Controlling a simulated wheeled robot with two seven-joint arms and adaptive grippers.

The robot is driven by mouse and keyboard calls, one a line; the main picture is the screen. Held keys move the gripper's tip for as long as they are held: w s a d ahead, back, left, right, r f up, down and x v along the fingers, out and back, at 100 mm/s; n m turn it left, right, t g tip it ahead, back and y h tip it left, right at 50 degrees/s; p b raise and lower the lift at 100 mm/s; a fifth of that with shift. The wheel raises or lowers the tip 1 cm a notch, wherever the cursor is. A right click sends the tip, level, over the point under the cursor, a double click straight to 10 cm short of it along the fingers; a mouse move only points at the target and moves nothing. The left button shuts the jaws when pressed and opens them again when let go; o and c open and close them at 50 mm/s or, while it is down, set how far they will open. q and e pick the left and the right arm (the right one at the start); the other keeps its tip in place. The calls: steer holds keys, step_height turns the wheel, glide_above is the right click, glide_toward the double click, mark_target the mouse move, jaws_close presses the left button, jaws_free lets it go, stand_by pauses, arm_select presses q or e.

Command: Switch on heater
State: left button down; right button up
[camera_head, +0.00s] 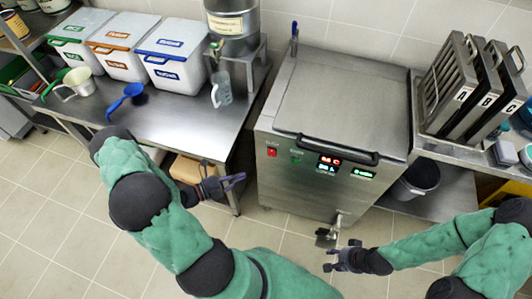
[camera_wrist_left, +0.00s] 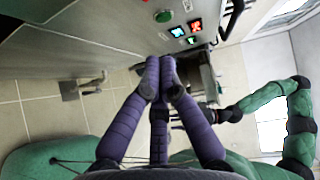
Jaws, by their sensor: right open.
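The steel heater (camera_head: 345,100) stands in the middle of the head view with its lid closed. Its front panel has a red switch (camera_head: 271,152), a green button (camera_head: 296,158), a lit red-and-blue display (camera_head: 328,163) and a lit green display (camera_head: 362,173). The left wrist view shows the green button (camera_wrist_left: 163,16) and lit displays (camera_wrist_left: 178,32) beyond my fingertips. My left gripper (camera_head: 238,179) is left of the heater's front, apart from the panel. Its purple fingers (camera_wrist_left: 160,72) are closed together with nothing between them. My right gripper (camera_head: 331,260) is open and empty, low near the drain tap.
A drain tap (camera_head: 332,231) sticks out low on the heater's front. A steel table (camera_head: 165,115) at left carries lidded bins, a blue scoop (camera_head: 127,98) and a measuring jug (camera_head: 221,90). A grey bucket (camera_head: 415,180) and labelled racks (camera_head: 470,85) are at right. The floor in front is mostly clear.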

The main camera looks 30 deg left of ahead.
arm_select(q)
steer(key=shift+s, duration=0.3)
steer(key=shift+w+d, duration=0.1)
steer(key=b, duration=0.3)
glide_toward(272, 152)
steer(key=w+d+f, duration=0.2)
steer(key=w+d, duration=0.2)
steer(key=d, duration=0.1)
steer(key=shift+w+f, duration=0.2)
steer(key=shift+w, duration=0.15)
